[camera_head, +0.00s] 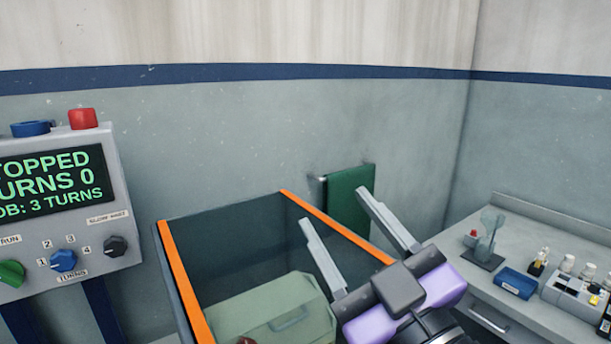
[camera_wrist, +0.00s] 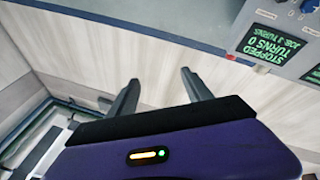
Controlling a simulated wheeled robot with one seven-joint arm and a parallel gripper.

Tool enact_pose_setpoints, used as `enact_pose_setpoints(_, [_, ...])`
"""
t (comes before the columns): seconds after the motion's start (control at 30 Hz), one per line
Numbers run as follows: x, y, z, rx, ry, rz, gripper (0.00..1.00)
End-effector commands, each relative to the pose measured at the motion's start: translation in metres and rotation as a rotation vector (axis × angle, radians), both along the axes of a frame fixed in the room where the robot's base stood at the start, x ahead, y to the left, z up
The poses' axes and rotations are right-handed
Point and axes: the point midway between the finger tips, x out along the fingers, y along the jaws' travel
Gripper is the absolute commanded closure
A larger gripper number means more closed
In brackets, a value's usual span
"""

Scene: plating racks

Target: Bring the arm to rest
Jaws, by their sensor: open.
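My gripper (camera_head: 345,235) is in the lower middle of the head view, purple and black with two grey fingers spread apart. Nothing is between the fingers. It is raised in front of an open dark bin with orange edges (camera_head: 172,262). In the wrist view my gripper (camera_wrist: 158,85) also shows apart and empty, with the wall beyond it.
A control panel (camera_head: 125,200) at left reads stopped, turns 0, job 3 turns. A green box (camera_head: 262,308) sits inside the bin. A green towel (camera_head: 350,203) hangs on the back wall. At right a counter (camera_head: 515,235) holds a blue box (camera_head: 516,283) and small bottles.

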Motion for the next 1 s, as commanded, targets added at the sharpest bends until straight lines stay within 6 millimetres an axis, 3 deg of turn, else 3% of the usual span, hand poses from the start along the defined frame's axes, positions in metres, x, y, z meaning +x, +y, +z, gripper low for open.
enact_pose_setpoints(0.27, [-0.018,-0.046,-0.075,0.228,0.052,-0.077,0.42])
enact_pose_setpoints(0.47, [-0.049,-0.080,-0.143,0.350,0.104,-0.147,0.42])
enact_pose_setpoints(0.77, [-0.115,-0.116,-0.241,0.434,0.198,-0.243,0.42])
enact_pose_setpoints(1.0, [-0.182,-0.136,-0.311,0.434,0.306,-0.306,0.42])
